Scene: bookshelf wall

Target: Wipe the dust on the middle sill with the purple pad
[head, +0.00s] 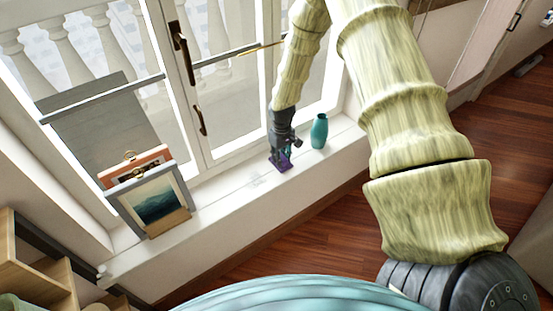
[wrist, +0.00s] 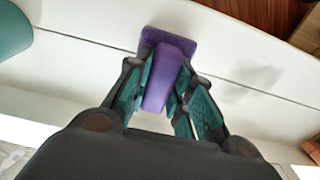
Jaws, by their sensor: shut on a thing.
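My gripper (head: 283,150) points down over the white window sill (head: 228,190) in the head view. It is shut on the purple pad (head: 280,162), which is at the sill's surface; I cannot tell if it presses on it. In the wrist view the gripper's fingers (wrist: 164,95) hold the pad's raised grip, and the flat purple pad (wrist: 155,42) shows beyond them. A faint grey dust patch (wrist: 245,78) lies on the sill to the right of the pad in the wrist view. In the head view the dust (head: 258,179) is a pale smudge left of the pad.
A teal vase (head: 319,131) stands on the sill just right of my gripper; its side shows in the wrist view (wrist: 12,32). Framed pictures (head: 155,205) lean at the sill's left end. The window (head: 200,100) with handles rises behind. Wooden shelves (head: 30,265) are lower left.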

